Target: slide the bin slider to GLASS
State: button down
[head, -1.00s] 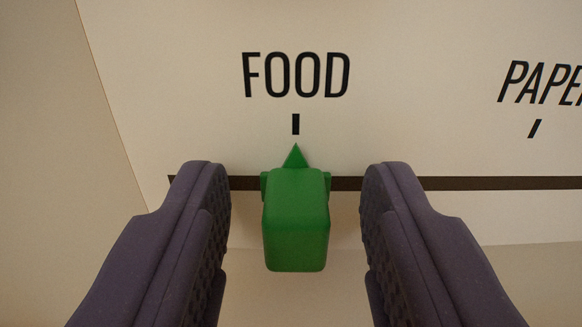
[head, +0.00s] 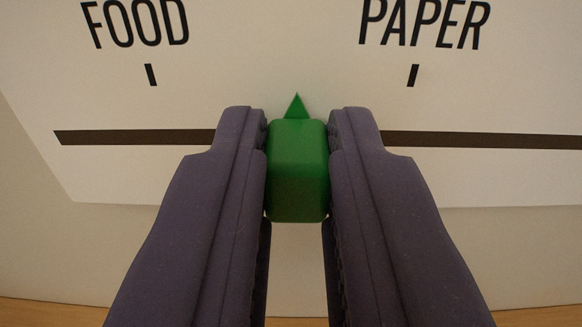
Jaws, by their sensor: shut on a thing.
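The green bin slider (head: 297,170) sits on a dark horizontal slot (head: 130,137) in a white panel. Its pointer (head: 296,107) points up between the FOOD mark (head: 151,75) and the PAPER mark (head: 413,75), a little right of midway. My gripper (head: 297,140) is shut on the slider, one purple finger on each side. No GLASS label is in view.
The FOOD label (head: 135,22) is at the upper left and the PAPER label (head: 424,22) at the upper right. The slot ends at the left and runs off the right edge. A wooden surface shows at the bottom. The slot right of my gripper is clear.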

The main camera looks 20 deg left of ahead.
jog(key=w+d+p, duration=0.2)
jog(key=w+d, duration=0.2)
jog(key=d, duration=0.6)
jog(key=shift+w+d, duration=0.2)
jog(key=shift+d, duration=0.1)
jog(key=c, duration=1)
grip_release()
jog(key=shift+c, duration=0.2)
jog(key=p+v, duration=0.1)
jog(key=v, duration=0.6)
jog(key=shift+s, duration=0.4)
jog(key=shift+d+f, duration=0.1)
jog(key=shift+d, duration=0.1)
